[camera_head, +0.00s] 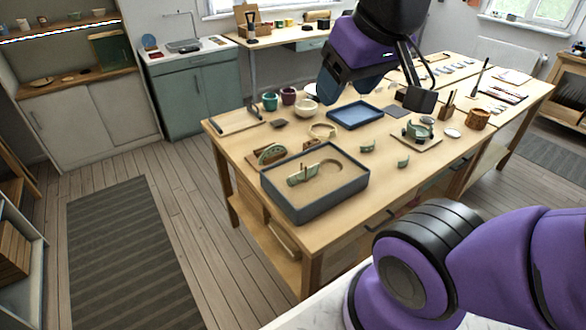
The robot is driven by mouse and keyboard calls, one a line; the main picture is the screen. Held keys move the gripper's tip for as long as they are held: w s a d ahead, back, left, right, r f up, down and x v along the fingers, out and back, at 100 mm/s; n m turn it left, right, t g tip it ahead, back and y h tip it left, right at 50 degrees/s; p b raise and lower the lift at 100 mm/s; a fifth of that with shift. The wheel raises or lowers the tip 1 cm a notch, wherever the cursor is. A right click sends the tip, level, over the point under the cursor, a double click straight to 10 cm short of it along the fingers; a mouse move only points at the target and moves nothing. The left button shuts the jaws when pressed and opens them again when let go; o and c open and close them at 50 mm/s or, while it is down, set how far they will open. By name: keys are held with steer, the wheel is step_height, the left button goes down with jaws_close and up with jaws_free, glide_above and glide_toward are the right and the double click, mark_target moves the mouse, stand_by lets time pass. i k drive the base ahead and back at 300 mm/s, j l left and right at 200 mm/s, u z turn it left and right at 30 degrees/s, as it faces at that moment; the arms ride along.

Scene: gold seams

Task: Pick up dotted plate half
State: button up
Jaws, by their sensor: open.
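A green half-round plate piece (271,153) with lighter marks stands upright in a wooden rack on the left part of the table. Another pale green piece (303,175) stands in the sand of a grey tray (316,198), beside a curved tan rim piece (329,167). At this size I cannot tell which piece is the dotted plate half. My gripper (378,90) hangs above the back middle of the table, over the blue tray's far side. Its dark fingers are wide apart with nothing between them. It is well away from both green pieces.
A blue tray (355,115) lies behind the sand tray. Small green shards (368,147) lie to its right, near a board with a green pot (417,131). Several bowls (288,96) stand at the back left. The table's front right is mostly clear.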

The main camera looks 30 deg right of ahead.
mark_target(273, 149)
steer(key=j+z, duration=0.5)
steer(key=j, duration=0.9)
steer(key=i+j+z, duration=0.45)
steer(key=j, duration=0.3)
steer(key=i+j+z, duration=0.2)
steer(key=i+j, duration=0.35)
steer(key=i+j+z, duration=0.05)
steer(key=j, duration=0.05)
